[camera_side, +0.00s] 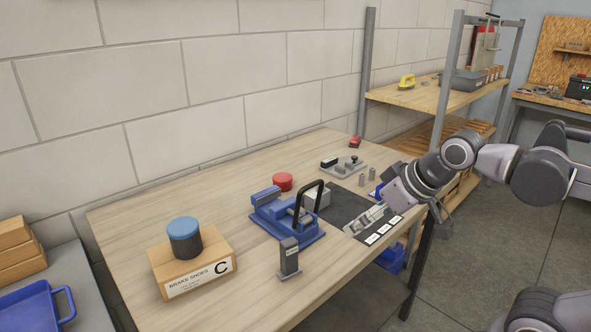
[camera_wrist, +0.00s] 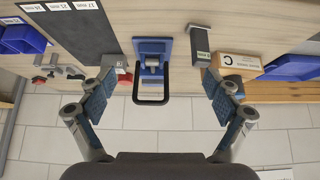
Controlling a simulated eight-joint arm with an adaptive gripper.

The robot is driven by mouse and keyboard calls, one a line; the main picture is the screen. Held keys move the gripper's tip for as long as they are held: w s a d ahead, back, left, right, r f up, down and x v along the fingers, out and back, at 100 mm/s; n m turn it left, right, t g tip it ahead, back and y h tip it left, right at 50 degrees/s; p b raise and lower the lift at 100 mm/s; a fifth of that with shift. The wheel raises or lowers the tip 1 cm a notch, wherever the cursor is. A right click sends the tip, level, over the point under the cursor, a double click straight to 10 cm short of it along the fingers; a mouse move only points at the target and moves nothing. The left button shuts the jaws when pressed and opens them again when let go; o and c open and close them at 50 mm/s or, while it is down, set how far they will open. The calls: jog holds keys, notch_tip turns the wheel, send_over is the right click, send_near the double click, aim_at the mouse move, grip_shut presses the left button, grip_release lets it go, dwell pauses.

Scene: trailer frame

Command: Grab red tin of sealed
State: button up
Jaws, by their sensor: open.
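The red tin (camera_side: 283,181) is a low round tin on the wooden table (camera_side: 150,220), behind the blue vise in the side view. In the wrist view a red patch (camera_wrist: 124,78), probably this tin, shows beside the left finger, partly covered by a grey block and the finger. My gripper (camera_wrist: 158,82) has its two fingers spread wide with nothing between them. In the side view my gripper (camera_side: 408,203) is over the right part of the table, well apart from the tin.
The blue vise (camera_side: 268,220) with a tall black handle stands in front of the tin. A brake shoes box (camera_side: 205,275) carries a blue-lidded tin (camera_side: 185,236). A small upright block (camera_side: 289,258), a clamp (camera_side: 345,167) and a dark labelled mat (camera_side: 345,203) are nearby.

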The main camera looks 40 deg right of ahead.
jog(key=w+d+r, duration=0.2)
jog(key=w+r, duration=0.4)
jog(key=w, duration=0.4)
send_over(283, 177)
jog(key=s, duration=0.5)
notch_tip(283, 177, down, 13)
jog(key=shift+x, duration=4.8)
jog(key=shift+s+a+f, duration=0.1)
jog(key=shift+s, duration=0.05)
jog(key=c, duration=1.3)
